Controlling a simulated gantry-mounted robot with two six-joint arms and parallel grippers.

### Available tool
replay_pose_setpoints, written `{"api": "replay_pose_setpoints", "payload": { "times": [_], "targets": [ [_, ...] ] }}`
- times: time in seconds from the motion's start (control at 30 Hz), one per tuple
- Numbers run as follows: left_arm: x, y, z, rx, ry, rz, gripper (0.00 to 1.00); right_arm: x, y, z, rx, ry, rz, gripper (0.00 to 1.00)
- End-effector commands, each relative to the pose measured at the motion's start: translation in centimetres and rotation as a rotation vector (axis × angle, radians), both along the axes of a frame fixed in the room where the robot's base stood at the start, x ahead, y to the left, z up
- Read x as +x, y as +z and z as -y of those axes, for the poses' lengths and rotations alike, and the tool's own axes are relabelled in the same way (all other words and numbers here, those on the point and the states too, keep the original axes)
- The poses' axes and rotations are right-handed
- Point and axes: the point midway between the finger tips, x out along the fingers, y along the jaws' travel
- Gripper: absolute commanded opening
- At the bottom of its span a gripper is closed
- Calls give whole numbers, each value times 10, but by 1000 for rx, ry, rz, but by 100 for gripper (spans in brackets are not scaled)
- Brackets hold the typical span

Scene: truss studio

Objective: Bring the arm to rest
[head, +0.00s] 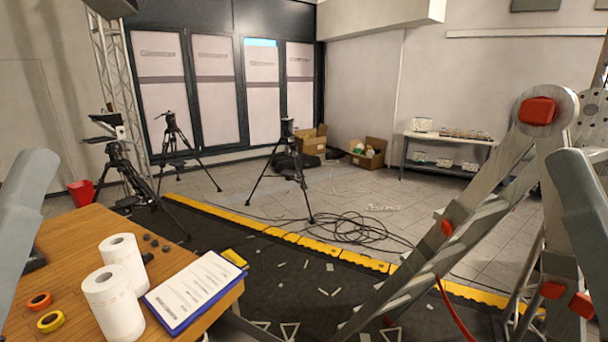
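My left arm shows at the left edge of the head view as a pale grey link slanting down over the table's left side. My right arm shows at the right edge as a grey link in front of the metal ladder. Neither gripper is in the picture, so whether they are open, shut or holding something is hidden. A dark object (35,260) shows partly beside my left arm; I cannot tell what it is.
A wooden table (70,240) holds two paper rolls (112,303), orange (39,301) and yellow (50,321) tape rolls, and a blue clipboard (195,290). A folding ladder (455,215) stands close at right. Tripods (290,165) and cables (350,230) occupy the floor beyond.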

Motion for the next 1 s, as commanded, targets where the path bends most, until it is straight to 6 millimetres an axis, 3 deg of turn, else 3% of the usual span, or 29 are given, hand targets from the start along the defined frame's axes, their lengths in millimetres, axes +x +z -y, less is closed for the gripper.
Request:
{"api": "replay_pose_setpoints", "payload": {
  "times": [0.03,0.3,0.4,0.53,0.8,0.93,1.0],
  "targets": [
    [0,53,0,0,0,0,45,0,53,0,0,0,0,50],
    [1,184,0,-1,-1,-2,45,0,185,0,0,0,0,50],
    [1,217,0,-1,-1,-2,45,0,217,0,0,0,0,50],
    [1,236,0,-1,-1,-2,45,0,237,0,0,0,0,50],
    [1,234,0,-1,-1,-2,45,0,234,0,0,0,-1,50],
    [1,221,0,-1,-1,-2,45,0,222,0,0,0,0,50],
    [1,203,0,-1,-1,-2,45,0,204,0,0,0,0,50]
  ]
}}
